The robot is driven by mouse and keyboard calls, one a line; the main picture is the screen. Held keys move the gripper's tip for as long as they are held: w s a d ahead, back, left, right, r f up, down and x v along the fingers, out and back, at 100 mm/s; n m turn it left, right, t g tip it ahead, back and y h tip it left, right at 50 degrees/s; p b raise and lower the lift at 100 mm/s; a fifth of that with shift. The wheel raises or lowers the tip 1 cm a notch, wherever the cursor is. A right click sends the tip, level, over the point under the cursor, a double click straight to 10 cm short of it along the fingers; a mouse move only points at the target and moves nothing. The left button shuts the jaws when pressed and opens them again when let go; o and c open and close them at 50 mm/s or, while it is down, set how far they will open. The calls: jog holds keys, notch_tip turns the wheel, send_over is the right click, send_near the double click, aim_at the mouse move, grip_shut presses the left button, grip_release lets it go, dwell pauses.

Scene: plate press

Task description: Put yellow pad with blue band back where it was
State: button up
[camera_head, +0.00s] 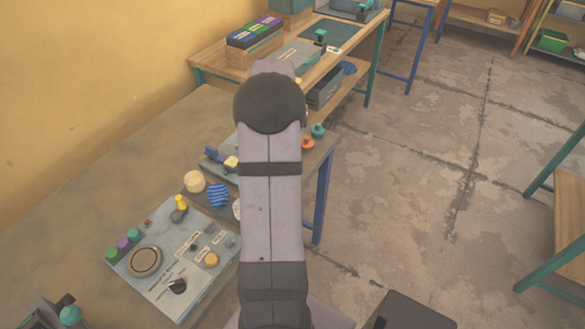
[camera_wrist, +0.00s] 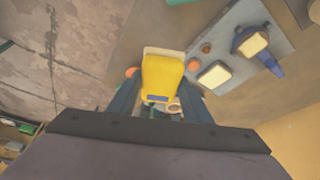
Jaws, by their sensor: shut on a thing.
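In the wrist view the yellow pad (camera_wrist: 162,76) with a small blue band (camera_wrist: 157,98) near its lower end is between the fingers of my gripper (camera_wrist: 160,90), which is shut on it. The pad has a pale far edge. A grey plate (camera_wrist: 232,28) lies beyond and to the right of it, bearing a cream-topped block (camera_wrist: 214,74) and a blue fixture (camera_wrist: 266,60) with a cream pad. In the head view my arm hides the gripper and most of the held pad. The plate's left part shows there with the blue fixture (camera_head: 212,153).
A control panel (camera_head: 160,290) with a dial and several knobs lies front left on the table. A cream round piece (camera_head: 194,181) and a blue striped piece (camera_head: 218,195) sit near it. Orange (camera_head: 308,142) and teal (camera_head: 318,130) knobs stand near the right edge. The table's left side is clear.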

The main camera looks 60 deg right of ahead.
jog(key=shift+s+d+f+m, duration=0.1)
jog(key=shift+s+d+m, duration=0.2)
jog(key=shift+s+d, duration=0.5)
jog(key=shift+a+f+p, duration=0.15)
jog(key=shift+f+p, duration=0.65)
jog(key=shift+f, duration=4.2)
jog(key=shift+f, duration=0.1)
jog(key=shift+f, duration=0.15)
jog(key=o, duration=0.9)
